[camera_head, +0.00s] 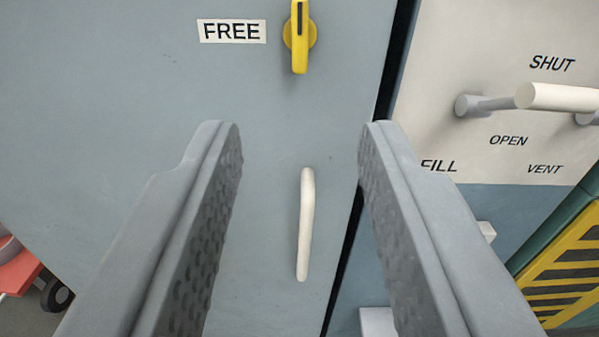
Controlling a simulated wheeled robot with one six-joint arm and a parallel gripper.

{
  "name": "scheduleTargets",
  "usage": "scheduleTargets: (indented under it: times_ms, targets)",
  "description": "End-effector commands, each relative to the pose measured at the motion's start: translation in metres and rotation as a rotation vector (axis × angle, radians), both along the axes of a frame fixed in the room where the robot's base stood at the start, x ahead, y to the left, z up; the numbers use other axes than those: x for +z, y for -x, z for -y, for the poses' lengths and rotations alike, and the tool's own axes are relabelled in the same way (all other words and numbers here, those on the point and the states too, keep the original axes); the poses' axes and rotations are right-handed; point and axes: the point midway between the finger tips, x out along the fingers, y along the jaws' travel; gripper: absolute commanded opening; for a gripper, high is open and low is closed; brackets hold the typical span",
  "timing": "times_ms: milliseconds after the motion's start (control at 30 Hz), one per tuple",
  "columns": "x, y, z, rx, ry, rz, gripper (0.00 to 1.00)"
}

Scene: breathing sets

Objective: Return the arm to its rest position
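My gripper (300,135) is open, with its two grey fingers wide apart and nothing between them. It points at a grey-blue cabinet door (120,90). A cream vertical handle (305,225) on the door shows in the gap between the fingers, and neither finger grips it. The rest position of the arm is not marked in this view.
A yellow turn knob (299,35) sits above the handle, beside a FREE label (232,31). At right is a panel (450,60) with a cream lever (560,97) and several labels. A yellow-black striped piece (565,270) is lower right, a red wheeled object (20,272) lower left.

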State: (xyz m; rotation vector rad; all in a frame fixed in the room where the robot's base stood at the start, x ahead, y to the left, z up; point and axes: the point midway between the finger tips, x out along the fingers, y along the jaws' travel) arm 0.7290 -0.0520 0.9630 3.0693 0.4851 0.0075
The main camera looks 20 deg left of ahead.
Motion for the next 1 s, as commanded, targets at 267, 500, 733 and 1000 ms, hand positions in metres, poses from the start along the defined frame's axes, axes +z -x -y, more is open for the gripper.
scheduleTargets:
  times_ms: [267,500,733,1000]
  targets:
    - [0.000,0.000,0.000,0.000,0.000,0.000,0.34]
    - [0.020,0.013,-0.003,-0.037,0.014,0.018,0.34]
    - [0.070,0.057,-0.008,-0.144,0.042,0.052,0.34]
    - [0.117,0.120,-0.015,-0.252,0.052,0.065,0.34]
